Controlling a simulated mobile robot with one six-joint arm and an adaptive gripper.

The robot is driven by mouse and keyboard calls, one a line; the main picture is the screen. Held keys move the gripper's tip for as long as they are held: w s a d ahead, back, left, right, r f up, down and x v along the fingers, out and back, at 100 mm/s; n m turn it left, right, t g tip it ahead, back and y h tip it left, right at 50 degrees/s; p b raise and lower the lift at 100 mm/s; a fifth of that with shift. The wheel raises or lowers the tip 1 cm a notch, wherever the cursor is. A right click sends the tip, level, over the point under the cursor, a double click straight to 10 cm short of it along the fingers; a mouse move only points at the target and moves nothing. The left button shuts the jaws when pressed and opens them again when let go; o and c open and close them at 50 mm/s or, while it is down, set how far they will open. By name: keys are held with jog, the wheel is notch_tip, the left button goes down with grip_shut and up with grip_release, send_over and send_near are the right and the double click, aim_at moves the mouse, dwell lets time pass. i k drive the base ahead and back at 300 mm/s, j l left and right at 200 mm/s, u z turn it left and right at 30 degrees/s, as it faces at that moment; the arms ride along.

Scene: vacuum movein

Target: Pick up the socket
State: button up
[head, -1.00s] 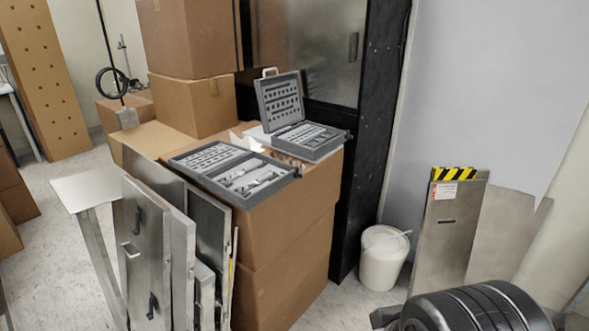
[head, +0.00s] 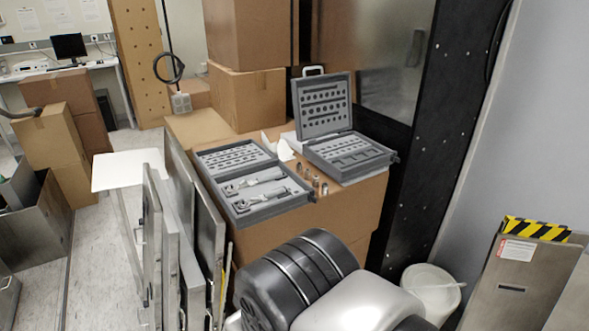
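Several small metal sockets (head: 316,182) stand in a short row on top of a cardboard box (head: 361,203), between two grey tool cases. They are tiny here, and I cannot tell which one is the task's socket. The open left case (head: 258,212) holds a ratchet-like tool and rows of slots. The right case (head: 350,154) stands open with its lid up, showing rows of holes. My arm's black and grey links (head: 308,262) show at the bottom centre, in front of the box. My gripper is not visible.
Metal panels (head: 171,240) lean at the left of the box stack. Taller cardboard boxes (head: 247,105) stand behind the cases. A dark cabinet frame (head: 449,110) and a white bucket (head: 432,292) are on the right. Open floor (head: 101,262) lies at the left.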

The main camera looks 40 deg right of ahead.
aim_at(325, 185)
jog(key=l+u, duration=0.2)
jog(key=l, duration=2.4)
